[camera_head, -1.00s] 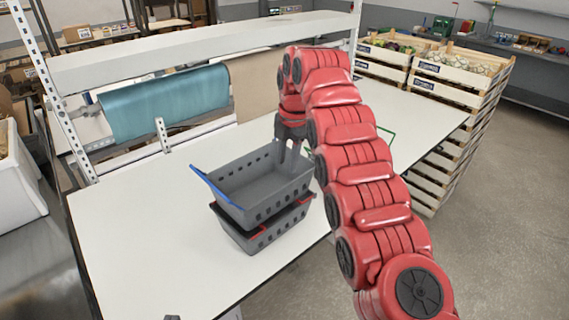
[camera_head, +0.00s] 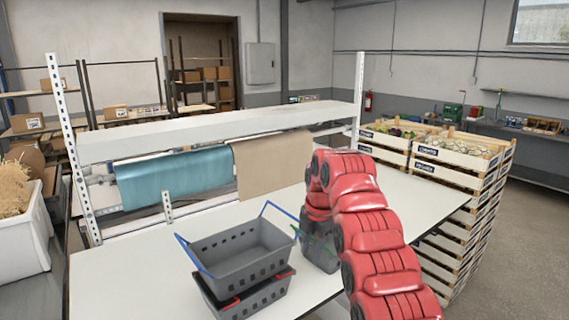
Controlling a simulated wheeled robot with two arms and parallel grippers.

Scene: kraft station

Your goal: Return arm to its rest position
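My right arm (camera_head: 375,235) is red and comes in from the lower right, bending down over the table. My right gripper (camera_head: 320,252) is dark grey and points down just right of the stacked baskets. It looks blurred, and its fingers cannot be made out clearly, so open or shut does not show. It appears apart from the baskets. The upper grey basket (camera_head: 238,252) has blue handles and sits on a lower grey basket with red handles (camera_head: 250,298). My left gripper is out of view.
The white table (camera_head: 120,275) is clear to the left of the baskets. A white shelf beam (camera_head: 220,130) with teal and brown rolls (camera_head: 175,178) runs along its back. Stacked wooden crates (camera_head: 440,190) stand at the right.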

